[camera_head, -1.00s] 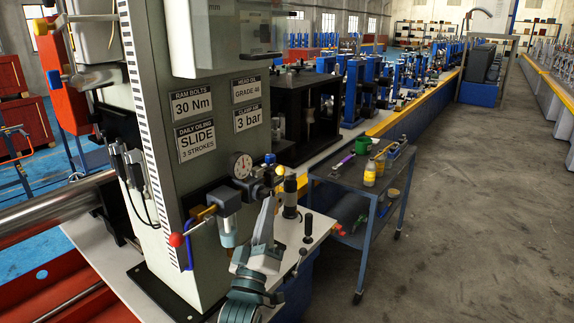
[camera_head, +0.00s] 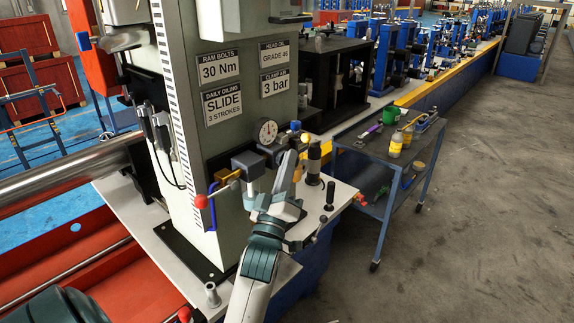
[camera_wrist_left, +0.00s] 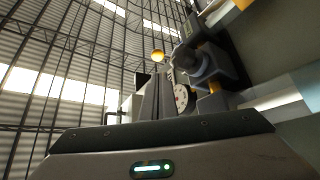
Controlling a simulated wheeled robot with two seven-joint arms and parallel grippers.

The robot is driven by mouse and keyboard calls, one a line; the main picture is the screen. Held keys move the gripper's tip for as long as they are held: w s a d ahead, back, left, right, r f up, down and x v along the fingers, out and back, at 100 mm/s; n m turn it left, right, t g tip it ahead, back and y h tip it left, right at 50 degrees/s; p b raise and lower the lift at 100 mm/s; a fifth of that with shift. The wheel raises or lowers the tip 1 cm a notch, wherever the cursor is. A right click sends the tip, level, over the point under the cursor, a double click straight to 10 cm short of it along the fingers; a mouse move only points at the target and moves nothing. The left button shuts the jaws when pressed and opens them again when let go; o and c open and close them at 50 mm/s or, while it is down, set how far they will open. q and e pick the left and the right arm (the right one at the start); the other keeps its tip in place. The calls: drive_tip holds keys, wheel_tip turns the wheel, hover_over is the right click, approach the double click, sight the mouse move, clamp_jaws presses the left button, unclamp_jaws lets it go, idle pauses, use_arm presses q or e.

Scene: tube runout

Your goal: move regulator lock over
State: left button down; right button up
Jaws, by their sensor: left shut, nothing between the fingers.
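The regulator assembly (camera_head: 246,162) is mounted on the front of the grey machine column, with a round dial gauge (camera_head: 265,131) on it. A blue knob (camera_head: 295,125) and a yellow ball knob (camera_head: 305,138) show at its right end. I cannot tell for sure which part is the lock. My left gripper (camera_head: 288,161) is shut and empty, just in front of the regulator's right side and below the yellow knob. It hides part of the regulator. In the left wrist view the yellow ball (camera_wrist_left: 157,56) and gauge (camera_wrist_left: 181,97) appear beyond the fingers. My right gripper is not in view.
A red ball-tipped lever (camera_head: 201,201) sticks out left of the regulator. A black cylinder (camera_head: 314,163) and a black-knobbed lever (camera_head: 329,195) stand to the right on the white bench top. A dark cart (camera_head: 372,160) with bottles stands further right. Open floor lies beyond.

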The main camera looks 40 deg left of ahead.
sight(298, 136)
use_arm(q)
drive_tip(key=p+x, duration=0.2)
drive_tip(key=x, duration=0.4)
drive_tip(key=shift+w+a+r, duration=0.1)
drive_tip(key=shift+w+r, duration=0.1)
drive_tip(key=shift+w, duration=0.1)
